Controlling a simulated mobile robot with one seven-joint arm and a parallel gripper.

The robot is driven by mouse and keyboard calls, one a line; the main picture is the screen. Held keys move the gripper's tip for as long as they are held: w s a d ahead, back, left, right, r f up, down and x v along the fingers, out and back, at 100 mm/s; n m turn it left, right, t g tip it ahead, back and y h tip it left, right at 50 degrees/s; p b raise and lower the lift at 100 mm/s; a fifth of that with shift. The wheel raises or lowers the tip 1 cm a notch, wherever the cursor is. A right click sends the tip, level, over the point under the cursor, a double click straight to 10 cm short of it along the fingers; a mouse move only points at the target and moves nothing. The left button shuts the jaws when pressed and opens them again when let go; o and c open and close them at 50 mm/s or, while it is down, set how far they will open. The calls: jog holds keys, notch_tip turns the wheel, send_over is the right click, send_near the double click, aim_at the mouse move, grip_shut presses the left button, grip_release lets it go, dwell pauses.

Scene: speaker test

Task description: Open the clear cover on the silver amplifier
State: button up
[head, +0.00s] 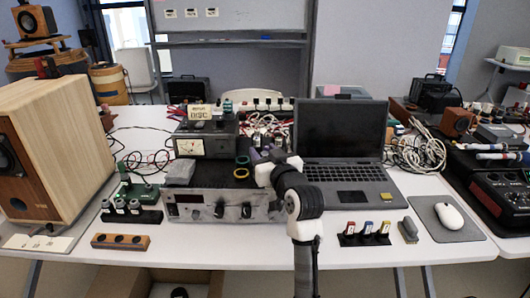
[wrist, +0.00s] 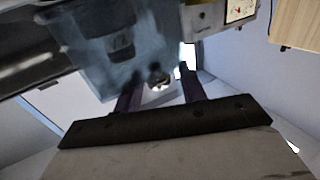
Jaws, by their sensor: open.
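The silver amplifier (head: 182,198) stands on the white table in the middle of the head view, its knobbed front facing me. A clear, slightly hazy cover (head: 233,206) appears to lie over that front. In the wrist view a bluish see-through panel, likely this cover (wrist: 85,35), fills the upper left, with a dark knob showing through. My gripper (wrist: 160,88) is open in the wrist view, its two dark fingers apart at the panel's lower edge. I see nothing held, and contact is unclear. In the head view my arm hides the amplifier's right end.
A wooden speaker (head: 62,150) stands left. A meter box (head: 205,142) sits behind the amplifier. An open laptop (head: 345,150) is to the right, with small coloured switches (head: 366,231) before it.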

jog(key=shift+c, duration=0.3)
grip_shut()
jog(key=d+m, duration=0.1)
jog(key=m, duration=0.1)
jog(key=d+r+m+t, duration=0.1)
jog(key=d+m, duration=0.1)
jog(key=shift+r+t, duration=0.1)
jog(key=shift+t, duration=0.2)
jog(key=d+m, duration=0.1)
jog(key=m, duration=0.1)
jog(key=d+m+t, duration=0.1)
jog(key=d+m, duration=0.1)
jog(key=shift+r, duration=0.1)
jog(key=d+f+m+t+h, duration=0.2)
jog(key=d+m, duration=0.4)
jog(key=m, duration=0.5)
jog(key=shift+d+f+t+h+p, duration=0.15)
jog(key=shift+f+t+h+p, duration=0.35)
jog(key=shift+h, duration=0.9)
jog(key=shift+r, duration=0.1)
